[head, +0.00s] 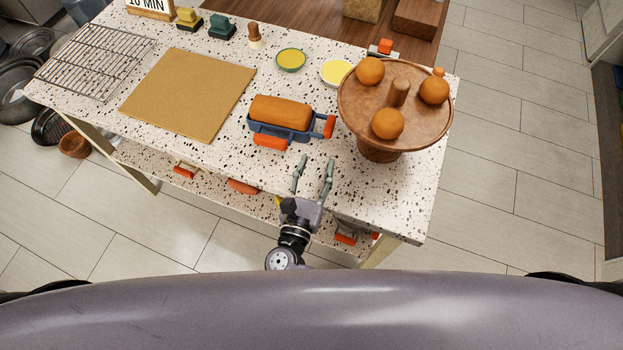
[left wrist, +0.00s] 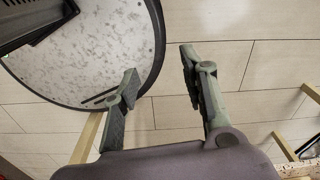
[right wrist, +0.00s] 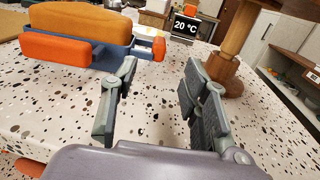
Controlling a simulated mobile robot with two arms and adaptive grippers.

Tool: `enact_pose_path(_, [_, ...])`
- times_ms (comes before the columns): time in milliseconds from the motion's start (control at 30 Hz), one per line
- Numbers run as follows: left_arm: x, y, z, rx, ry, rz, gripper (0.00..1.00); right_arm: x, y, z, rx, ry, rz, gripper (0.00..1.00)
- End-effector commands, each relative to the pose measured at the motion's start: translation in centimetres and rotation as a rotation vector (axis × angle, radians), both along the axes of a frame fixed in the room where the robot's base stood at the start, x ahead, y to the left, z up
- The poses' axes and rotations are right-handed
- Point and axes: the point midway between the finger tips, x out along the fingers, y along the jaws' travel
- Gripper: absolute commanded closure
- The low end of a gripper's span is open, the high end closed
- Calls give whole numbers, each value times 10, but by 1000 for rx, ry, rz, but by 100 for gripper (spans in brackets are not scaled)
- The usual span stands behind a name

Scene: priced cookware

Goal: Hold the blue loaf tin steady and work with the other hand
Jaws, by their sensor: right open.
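The blue loaf tin (head: 290,133) stands upright on the speckled counter with a golden-brown loaf (head: 281,112) in it. It has orange pieces at its front and right end. In the right wrist view the blue tin (right wrist: 107,58) is at upper left, beyond the left finger. My right gripper (head: 313,174) is open and empty over the counter's front part, to the front right of the tin and apart from it. My left gripper (left wrist: 156,85) shows only in the left wrist view, open and empty, above the floor and away from the tin.
A wooden pedestal stand (head: 353,110) with round orange-brown items is close right of the tin. A brown mat (head: 187,92) and wire rack (head: 93,60) lie left. Two small yellow-topped dishes (head: 291,60) sit behind. Bare counter (head: 225,170) lies in front of the tin.

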Motion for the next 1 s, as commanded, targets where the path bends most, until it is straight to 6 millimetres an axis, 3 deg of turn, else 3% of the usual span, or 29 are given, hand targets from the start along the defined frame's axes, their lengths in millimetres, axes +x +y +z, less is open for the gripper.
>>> enact_pose_path(333, [52, -5, -2, -9, -79, 0, 60, 51, -15, 0, -1, -2, -1, 58])
enact_pose_path(700, [29, -7, -12, -10, -43, 2, 60, 101, -30, -1, 0, 0, 1, 58])
enact_pose_path(1000, [28, -7, -15, -9, -40, 2, 60, 119, -36, 0, 0, 1, 1, 58])
